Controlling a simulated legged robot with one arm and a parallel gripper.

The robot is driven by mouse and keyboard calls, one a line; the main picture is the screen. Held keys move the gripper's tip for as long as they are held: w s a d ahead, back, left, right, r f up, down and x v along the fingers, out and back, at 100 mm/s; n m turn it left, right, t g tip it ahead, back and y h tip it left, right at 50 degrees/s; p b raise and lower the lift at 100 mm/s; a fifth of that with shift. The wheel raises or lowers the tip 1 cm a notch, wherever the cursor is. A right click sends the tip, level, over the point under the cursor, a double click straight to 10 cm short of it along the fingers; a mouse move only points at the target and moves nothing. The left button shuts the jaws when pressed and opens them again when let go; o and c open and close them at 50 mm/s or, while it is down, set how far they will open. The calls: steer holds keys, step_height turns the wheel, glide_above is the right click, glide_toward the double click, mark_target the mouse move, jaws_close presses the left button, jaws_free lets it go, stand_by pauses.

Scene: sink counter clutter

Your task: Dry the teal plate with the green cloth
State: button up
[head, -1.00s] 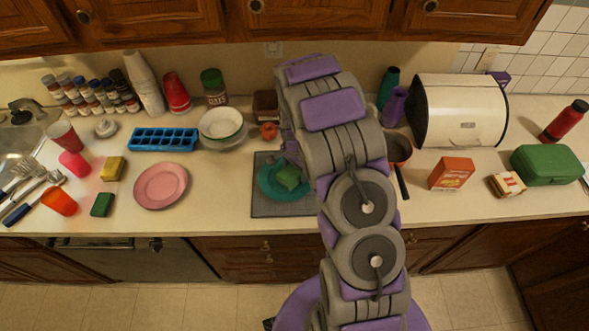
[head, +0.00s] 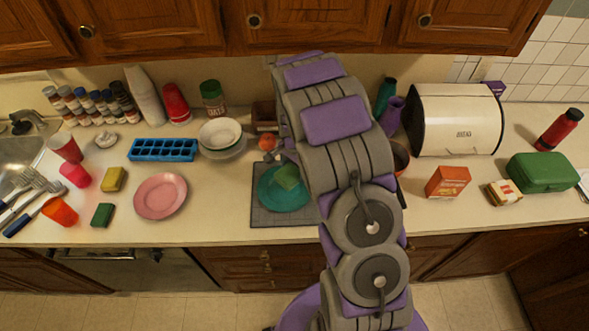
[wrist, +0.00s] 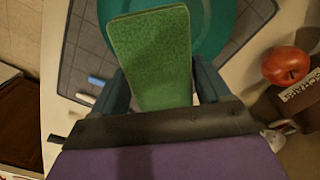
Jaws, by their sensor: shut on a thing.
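The teal plate (head: 280,200) lies on a dark grey mat (head: 262,217) near the counter's front edge. The green cloth (head: 287,177) is over the plate's upper part in the head view. In the wrist view the cloth (wrist: 152,55) stands up between the fingers of my gripper (wrist: 160,85), which is shut on it. The plate's rim (wrist: 212,30) shows behind the cloth in the wrist view. Whether the cloth touches the plate cannot be told. My arm hides part of the mat's right side in the head view.
A tomato-like red fruit (head: 267,142) and stacked bowls (head: 220,135) stand behind the mat. A pink plate (head: 161,196) lies to the left. A dark pan (head: 400,158) is partly hidden right of my arm. The counter between pink plate and mat is clear.

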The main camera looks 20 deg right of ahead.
steer(key=shift+r+p, duration=0.4)
steer(key=shift+r, duration=1.2)
steer(key=shift+a+f, duration=0.1)
